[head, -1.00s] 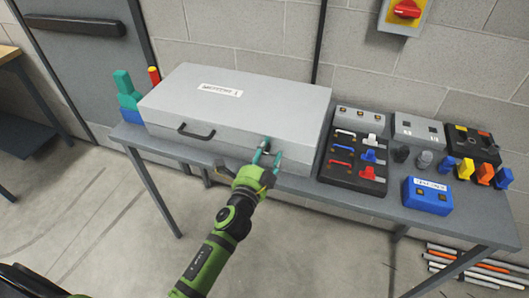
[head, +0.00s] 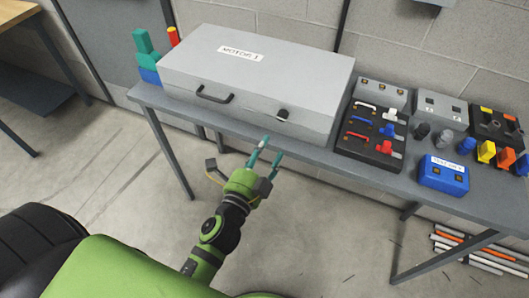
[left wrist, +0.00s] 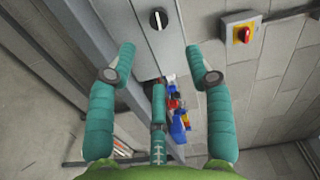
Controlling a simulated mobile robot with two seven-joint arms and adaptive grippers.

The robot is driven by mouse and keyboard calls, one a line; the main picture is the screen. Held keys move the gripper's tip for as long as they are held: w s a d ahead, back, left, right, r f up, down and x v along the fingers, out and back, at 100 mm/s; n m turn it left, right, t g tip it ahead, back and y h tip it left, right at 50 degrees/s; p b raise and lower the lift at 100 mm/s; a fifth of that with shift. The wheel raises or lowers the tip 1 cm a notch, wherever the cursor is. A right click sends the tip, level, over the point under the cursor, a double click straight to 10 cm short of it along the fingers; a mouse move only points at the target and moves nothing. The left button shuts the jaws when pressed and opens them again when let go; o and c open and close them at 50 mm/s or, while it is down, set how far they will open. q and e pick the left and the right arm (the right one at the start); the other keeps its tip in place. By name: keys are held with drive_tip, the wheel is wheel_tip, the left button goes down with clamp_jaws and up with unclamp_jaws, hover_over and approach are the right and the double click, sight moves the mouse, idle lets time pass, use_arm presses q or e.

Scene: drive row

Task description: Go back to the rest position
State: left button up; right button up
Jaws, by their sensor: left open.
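My left gripper (head: 264,161) is green with teal fingers. It is open and empty in front of the table's front edge, apart from the grey case. In the left wrist view its fingers (left wrist: 160,75) are spread with nothing between them touching. The grey case (head: 255,75), with a white label, a black handle and a dark knob (head: 283,114), stands closed on the table. The knob also shows in the left wrist view (left wrist: 158,18). My right gripper is not in view.
The grey table (head: 320,158) also holds a black panel with switches (head: 360,150), a blue box (head: 443,175) and several coloured parts. A teal and blue object (head: 146,55) stands left of the case. Rods (head: 480,252) lie on the floor at right. The floor before the table is open.

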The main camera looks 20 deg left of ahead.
use_arm(q)
drive_tip(key=shift+s, duration=0.2)
idle(0.4)
drive_tip(key=s+f+n+g, duration=0.2)
drive_tip(key=s+f+g, duration=0.1)
drive_tip(key=f, duration=0.7)
drive_tip(key=s+f+n+g, duration=0.2)
drive_tip(key=s+f, duration=0.1)
drive_tip(key=f, duration=0.8)
drive_tip(key=s+f+n+g, duration=0.3)
drive_tip(key=s+f, duration=0.1)
drive_tip(key=f, duration=0.6)
drive_tip(key=s+a+f+n+g, duration=0.2)
drive_tip(key=s+f, duration=0.3)
drive_tip(key=s, duration=0.3)
drive_tip(key=s+a+f+n+g, duration=0.2)
drive_tip(key=s+f+g, duration=0.2)
drive_tip(key=s, duration=0.5)
drive_tip(key=s+a+f+n+g, duration=0.2)
drive_tip(key=s+f+n+g, duration=0.1)
drive_tip(key=s+f, duration=0.5)
drive_tip(key=shift+s+a+f+y, duration=0.15)
drive_tip(key=shift+s+y, duration=0.15)
drive_tip(key=shift+s, duration=0.4)
